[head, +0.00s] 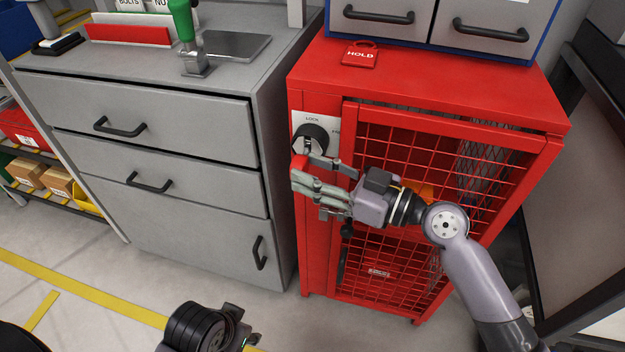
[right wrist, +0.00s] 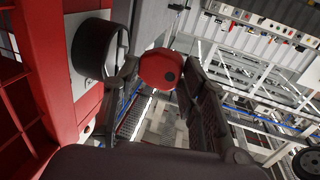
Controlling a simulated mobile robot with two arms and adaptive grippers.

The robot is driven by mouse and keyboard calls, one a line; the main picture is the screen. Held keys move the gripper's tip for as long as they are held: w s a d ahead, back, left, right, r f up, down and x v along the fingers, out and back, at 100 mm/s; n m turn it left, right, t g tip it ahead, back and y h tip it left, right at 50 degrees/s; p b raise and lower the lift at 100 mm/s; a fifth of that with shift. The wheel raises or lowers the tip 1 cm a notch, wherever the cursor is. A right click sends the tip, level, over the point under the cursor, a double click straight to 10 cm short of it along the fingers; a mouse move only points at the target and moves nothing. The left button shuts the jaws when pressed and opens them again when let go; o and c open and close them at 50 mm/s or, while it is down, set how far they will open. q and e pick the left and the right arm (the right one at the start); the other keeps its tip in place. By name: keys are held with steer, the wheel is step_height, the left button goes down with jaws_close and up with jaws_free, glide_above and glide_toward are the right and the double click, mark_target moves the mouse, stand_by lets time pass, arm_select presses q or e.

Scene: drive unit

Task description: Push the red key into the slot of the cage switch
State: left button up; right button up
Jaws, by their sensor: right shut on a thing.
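The cage switch (head: 310,138) is a black round knob on a pale plate marked LOCK, at the upper left of the red cage front. In the right wrist view the switch (right wrist: 95,47) is at the left. My right gripper (head: 306,172) is shut on the red key (head: 299,164), just below and beside the switch. The key's red rounded head (right wrist: 160,68) shows between the fingers in the right wrist view. Its far end and the slot are hidden, so I cannot tell whether they touch. My left gripper (head: 240,325) is partly seen at the bottom edge; its fingers are unclear.
The red cage (head: 430,90) has a mesh door and carries a HOLD tag (head: 360,55) and a drawer unit (head: 430,22) on top. A grey drawer cabinet (head: 150,130) stands close on the left. The floor in front is clear.

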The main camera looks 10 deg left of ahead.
arm_select(q)
steer(key=shift+r, duration=0.25)
arm_select(e)
steer(key=shift+w, duration=0.4)
arm_select(q)
steer(key=shift+r, duration=0.1)
arm_select(e)
steer(key=shift+w, duration=0.3)
arm_select(q)
steer(key=shift+r, duration=0.1)
arm_select(e)
steer(key=shift+w, duration=0.1)
arm_select(q)
steer(key=shift+s, duration=0.1)
arm_select(e)
steer(key=o, duration=1.5)
steer(key=shift+c, duration=0.2)
steer(key=shift+d, duration=0.15)
